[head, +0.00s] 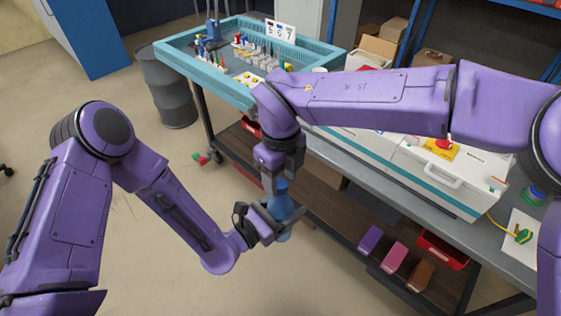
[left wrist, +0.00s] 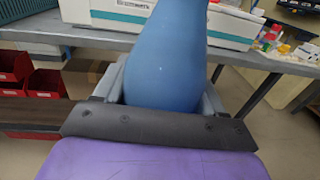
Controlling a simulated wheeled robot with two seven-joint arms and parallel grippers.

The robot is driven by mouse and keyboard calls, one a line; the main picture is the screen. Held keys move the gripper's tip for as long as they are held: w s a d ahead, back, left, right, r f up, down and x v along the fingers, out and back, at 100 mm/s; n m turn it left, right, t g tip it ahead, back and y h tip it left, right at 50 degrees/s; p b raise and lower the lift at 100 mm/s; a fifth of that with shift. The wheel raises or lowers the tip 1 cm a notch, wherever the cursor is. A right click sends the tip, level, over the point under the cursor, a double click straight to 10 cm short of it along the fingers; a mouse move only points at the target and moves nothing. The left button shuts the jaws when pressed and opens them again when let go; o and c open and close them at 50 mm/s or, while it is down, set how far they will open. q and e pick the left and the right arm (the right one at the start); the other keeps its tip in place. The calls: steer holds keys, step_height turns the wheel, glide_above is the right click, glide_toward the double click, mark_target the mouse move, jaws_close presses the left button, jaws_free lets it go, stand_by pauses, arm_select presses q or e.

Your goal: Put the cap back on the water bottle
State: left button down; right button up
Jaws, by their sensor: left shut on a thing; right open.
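A blue water bottle (head: 280,207) is held roughly upright in front of the table. It fills the middle of the left wrist view (left wrist: 168,65). My left gripper (head: 272,222) is shut around the bottle's body. My right gripper (head: 275,178) is open, pointing down right over the bottle's top. A small blue piece shows between its fingers; I cannot tell whether it is the cap or the bottle's neck, or whether the cap is seated. The bottle's top is out of the left wrist view.
A blue crate (head: 185,62) with small items stands on the table's far end. A white machine (head: 440,175) sits on the table. Coloured bins stand on the shelf below, including a red one (head: 442,250). A grey barrel (head: 167,85) stands at left.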

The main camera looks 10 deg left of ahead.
steer(key=shift+f, duration=0.45)
jaws_close()
steer(key=shift+o, duration=0.7)
jaws_free()
step_height(320, 180, up, 12)
